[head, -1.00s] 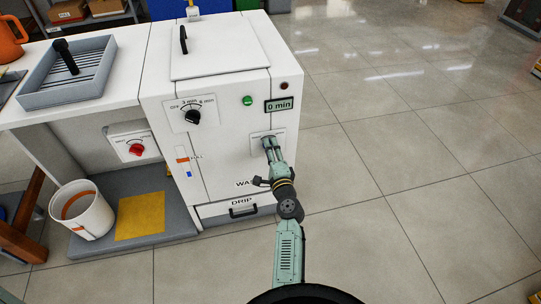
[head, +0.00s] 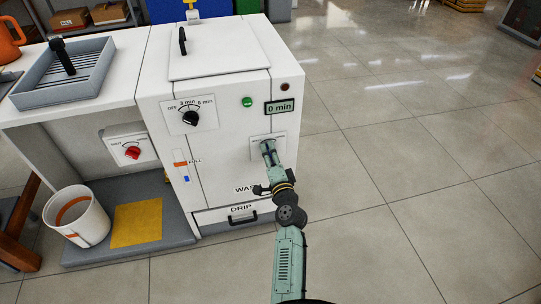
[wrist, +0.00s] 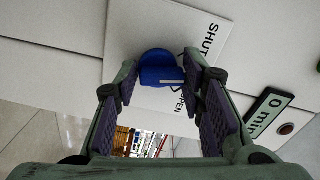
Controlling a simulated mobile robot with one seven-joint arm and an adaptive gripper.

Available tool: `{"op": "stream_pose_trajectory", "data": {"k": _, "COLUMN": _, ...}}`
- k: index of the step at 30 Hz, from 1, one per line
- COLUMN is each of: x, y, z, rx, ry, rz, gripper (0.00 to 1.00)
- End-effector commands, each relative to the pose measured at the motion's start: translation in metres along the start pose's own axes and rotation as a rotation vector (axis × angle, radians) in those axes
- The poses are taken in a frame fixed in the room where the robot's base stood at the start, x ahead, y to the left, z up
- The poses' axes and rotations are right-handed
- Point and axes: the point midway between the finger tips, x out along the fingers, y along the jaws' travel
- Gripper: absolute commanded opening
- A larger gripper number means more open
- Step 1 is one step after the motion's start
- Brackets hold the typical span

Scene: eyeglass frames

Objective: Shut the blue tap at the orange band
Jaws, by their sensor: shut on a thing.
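The blue tap (wrist: 158,60) is a round knob on a white plate (wrist: 205,30) lettered SHUT and OPEN. Its pale pointer line lies on the side near the word OPEN. My gripper (wrist: 161,76) has its two fingers on either side of the tap and is shut on it. In the head view my gripper (head: 269,150) reaches the plate on the front of the white machine and hides the tap. An orange band (head: 180,164) sits on the narrow level gauge left of my gripper, with a blue mark (head: 187,179) below it.
A timer dial (head: 191,118), a green light (head: 247,102) and a "0 min" display (head: 280,107) are on the machine's front. A drip drawer (head: 243,215) is below. A white bucket (head: 88,222) stands at left. The floor at right is clear.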

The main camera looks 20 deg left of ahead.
Motion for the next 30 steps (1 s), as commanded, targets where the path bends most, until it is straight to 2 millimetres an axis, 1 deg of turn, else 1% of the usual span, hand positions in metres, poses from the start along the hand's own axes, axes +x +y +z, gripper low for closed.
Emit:
{"op": "stream_pose_trajectory", "data": {"k": 1, "x": 0.001, "y": -0.006, "z": -0.003, "rx": -0.001, "ry": 0.006, "rz": -0.011, "gripper": 0.09}}
{"op": "stream_pose_trajectory", "data": {"k": 4, "x": 0.001, "y": -0.007, "z": -0.003, "rx": -0.001, "ry": 0.006, "rz": -0.011, "gripper": 0.09}}
{"op": "stream_pose_trajectory", "data": {"k": 5, "x": 0.001, "y": -0.007, "z": -0.003, "rx": -0.001, "ry": 0.006, "rz": -0.011, "gripper": 0.38}}
{"op": "stream_pose_trajectory", "data": {"k": 12, "x": 0.001, "y": -0.004, "z": -0.001, "rx": 0.000, "ry": 0.003, "rz": -0.007, "gripper": 0.53}}
{"op": "stream_pose_trajectory", "data": {"k": 20, "x": 0.000, "y": -0.002, "z": 0.000, "rx": 0.001, "ry": 0.001, "rz": -0.004, "gripper": 0.53}}
{"op": "stream_pose_trajectory", "data": {"k": 22, "x": -0.003, "y": -0.001, "z": 0.000, "rx": 0.001, "ry": 0.001, "rz": -0.002, "gripper": 0.53}}
{"op": "stream_pose_trajectory", "data": {"k": 26, "x": -0.019, "y": 0.000, "z": 0.000, "rx": 0.000, "ry": 0.002, "rz": -0.001, "gripper": 0.53}}
{"op": "stream_pose_trajectory", "data": {"k": 30, "x": -0.043, "y": -0.001, "z": -0.001, "rx": 0.001, "ry": 0.002, "rz": -0.001, "gripper": 0.53}}
